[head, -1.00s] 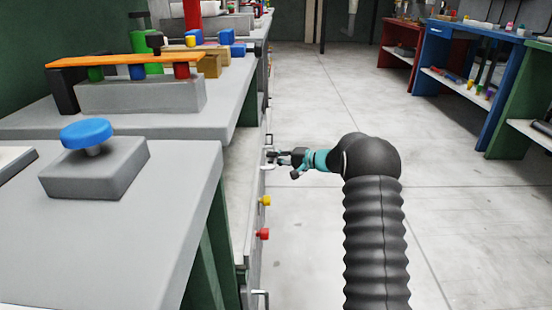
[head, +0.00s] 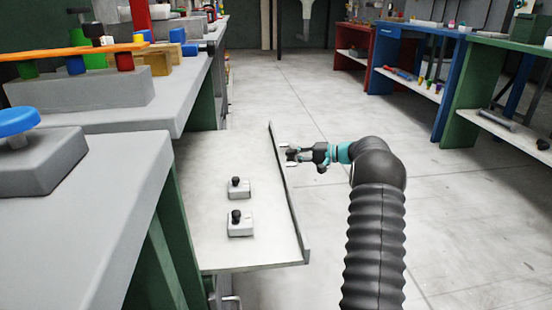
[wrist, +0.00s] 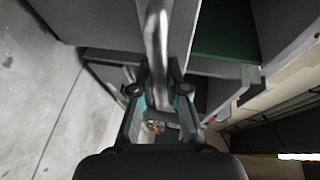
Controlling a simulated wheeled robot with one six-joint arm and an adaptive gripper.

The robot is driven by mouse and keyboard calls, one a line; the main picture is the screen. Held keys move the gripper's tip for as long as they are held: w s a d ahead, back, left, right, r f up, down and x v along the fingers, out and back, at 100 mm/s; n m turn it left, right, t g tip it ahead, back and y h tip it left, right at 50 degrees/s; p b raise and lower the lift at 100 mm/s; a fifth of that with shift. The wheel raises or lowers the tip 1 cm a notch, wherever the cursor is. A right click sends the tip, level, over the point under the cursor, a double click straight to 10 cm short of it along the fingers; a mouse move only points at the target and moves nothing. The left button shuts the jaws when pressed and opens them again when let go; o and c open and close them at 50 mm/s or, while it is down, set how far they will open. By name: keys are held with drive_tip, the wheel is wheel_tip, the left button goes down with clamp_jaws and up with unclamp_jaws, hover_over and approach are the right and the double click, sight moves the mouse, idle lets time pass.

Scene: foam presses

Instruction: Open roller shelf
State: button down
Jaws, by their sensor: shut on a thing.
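The roller shelf (head: 208,165) is a wide pale tray, pulled out from under the grey-topped benches on the left in the head view. Its thin upright front panel (head: 289,205) faces the aisle. My gripper (head: 291,155) is at the outer side of this panel, near its far end. In the wrist view a metal bar handle (wrist: 157,35) runs between the fingers of my gripper (wrist: 160,90), which are shut on it. The exact contact with the handle is partly hidden.
Two small grey blocks with black knobs (head: 238,188) (head: 239,224) sit on the shelf. A grey bench (head: 85,240) with a blue button (head: 18,122) stands at the near left. Clear floor (head: 300,90) lies right of the shelf. Blue (head: 405,85) and green (head: 462,95) benches stand further right.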

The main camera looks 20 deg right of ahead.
drive_tip(key=s+d, duration=0.1)
drive_tip(key=d, duration=0.5)
drive_tip(key=c, duration=1.2)
unclamp_jaws()
drive_tip(key=shift+s, duration=0.1)
drive_tip(key=v, duration=1.2)
drive_tip(key=shift+f, duration=0.1)
